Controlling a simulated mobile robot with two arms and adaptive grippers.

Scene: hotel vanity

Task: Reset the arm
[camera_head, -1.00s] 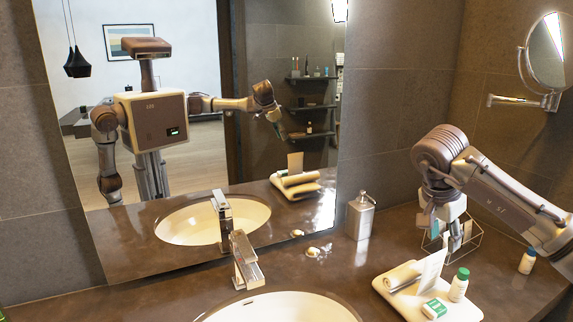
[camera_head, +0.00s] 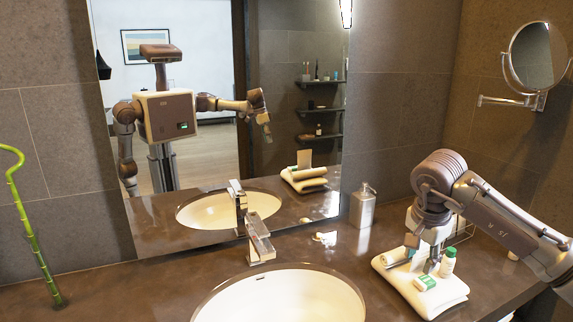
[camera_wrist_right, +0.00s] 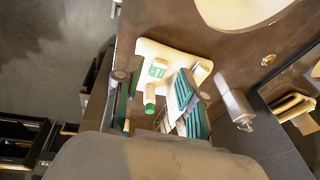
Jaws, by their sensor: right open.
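My right arm comes in from the right in the head view. Its gripper (camera_head: 422,258) points down over the folded white towel (camera_head: 440,300), its fingers apart with nothing visibly gripped. A white bottle with a green cap (camera_head: 448,263) stands on the towel just right of the fingers. A small green and white box (camera_head: 425,283) lies in front of them. In the right wrist view the open gripper (camera_wrist_right: 155,95) has the towel (camera_wrist_right: 150,48), box (camera_wrist_right: 158,68) and green cap (camera_wrist_right: 149,108) between or beyond its fingers. My left gripper is not directly in view.
A basin (camera_head: 280,300) and faucet (camera_head: 259,240) are left of the towel. A metal soap dispenser (camera_head: 362,207) stands behind. A wire rack (camera_head: 462,230) is partly hidden by my arm. A round wall mirror (camera_head: 537,55) is upper right. A green bamboo stalk (camera_head: 30,230) stands at the left.

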